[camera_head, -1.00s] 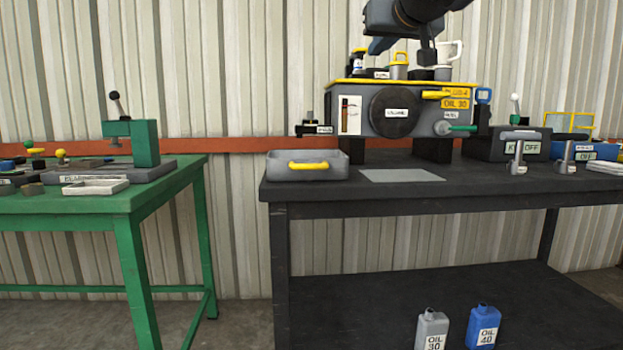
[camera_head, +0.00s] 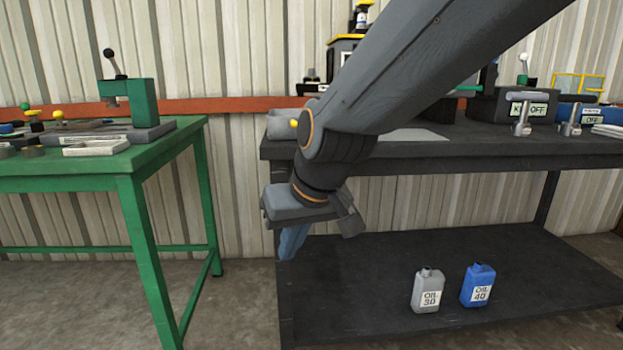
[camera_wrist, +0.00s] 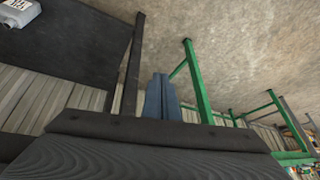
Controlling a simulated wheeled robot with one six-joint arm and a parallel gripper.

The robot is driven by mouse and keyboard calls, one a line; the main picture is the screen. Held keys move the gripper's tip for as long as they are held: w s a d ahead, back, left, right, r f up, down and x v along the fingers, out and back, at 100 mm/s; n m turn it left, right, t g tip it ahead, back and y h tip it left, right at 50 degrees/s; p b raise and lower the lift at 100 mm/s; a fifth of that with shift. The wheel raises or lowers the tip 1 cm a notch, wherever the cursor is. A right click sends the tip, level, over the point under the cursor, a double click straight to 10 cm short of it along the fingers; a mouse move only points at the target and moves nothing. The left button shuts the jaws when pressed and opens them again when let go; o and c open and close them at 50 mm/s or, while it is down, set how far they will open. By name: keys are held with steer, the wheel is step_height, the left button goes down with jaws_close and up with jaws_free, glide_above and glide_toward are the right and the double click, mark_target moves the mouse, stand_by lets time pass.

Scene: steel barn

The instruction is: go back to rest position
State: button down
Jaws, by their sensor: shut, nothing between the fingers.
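My gripper (camera_head: 290,243) hangs in front of the left end of the black workbench (camera_head: 440,156), below its top and pointing down. Its blue-grey fingers are shut with nothing between them; they also show in the wrist view (camera_wrist: 161,98). My arm crosses the head view from the upper right and hides most of the machine on the bench and part of the grey tray (camera_head: 283,124).
A green table (camera_head: 130,165) with a green press (camera_head: 140,108) stands at the left. A grey OIL 30 can (camera_head: 427,290) and a blue OIL 40 can (camera_head: 478,286) stand on the bench's lower shelf (camera_head: 370,290). Open floor lies between the tables.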

steer(key=s+d+f+n+g+h, duration=0.1)
steer(key=s+d+f+g+h, duration=0.1)
steer(key=s+f, duration=0.6)
steer(key=s+d+f+n+g+h, duration=0.1)
steer(key=s+d+f+g, duration=0.3)
steer(key=s, duration=0.6)
steer(key=d+r+m+p, duration=0.3)
steer(key=d+r+p, duration=0.5)
steer(key=r+p, duration=0.4)
steer(key=d+r+m+t+p, duration=0.1)
steer(key=d+r+m+p, duration=0.3)
steer(key=d+r+p, duration=0.5)
steer(key=shift+d+r+t+p, duration=0.15)
steer(key=shift+r+t+p, duration=0.15)
steer(key=shift+r+p, duration=2.3)
steer(key=shift+f+p, duration=0.55)
steer(key=shift+f, duration=0.05)
